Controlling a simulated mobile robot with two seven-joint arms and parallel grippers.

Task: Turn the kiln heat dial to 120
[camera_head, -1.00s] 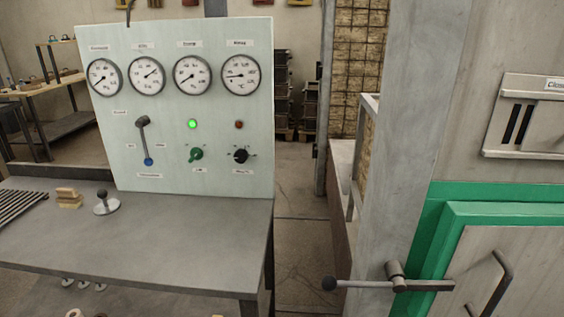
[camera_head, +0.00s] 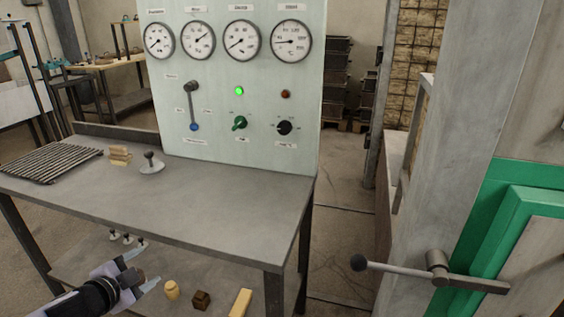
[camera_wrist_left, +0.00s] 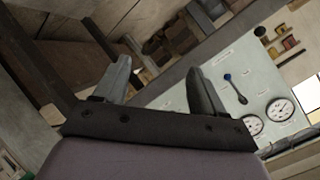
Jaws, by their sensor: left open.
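The control panel (camera_head: 215,60) stands upright at the back of the metal bench. It carries a row of round gauges along its top. Below them are a green knob (camera_head: 239,123) under a lit green lamp (camera_head: 239,91) and a black knob (camera_head: 284,127) under a dark red lamp (camera_head: 285,94). The knob labels are too small to read, so I cannot tell which is the kiln heat dial. My left gripper (camera_head: 145,272) is open and empty, low in front of the bench, well away from the knobs. The panel shows tilted in the left wrist view (camera_wrist_left: 262,75). My right gripper is not in view.
A lever with a blue tip (camera_head: 193,108) is on the panel. The bench top (camera_head: 220,195) holds a grille (camera_head: 50,164), yellowish blocks (camera_head: 119,156) and a round-based stamp (camera_head: 151,163). A handle bar (camera_head: 400,268) juts from the green-framed door at right.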

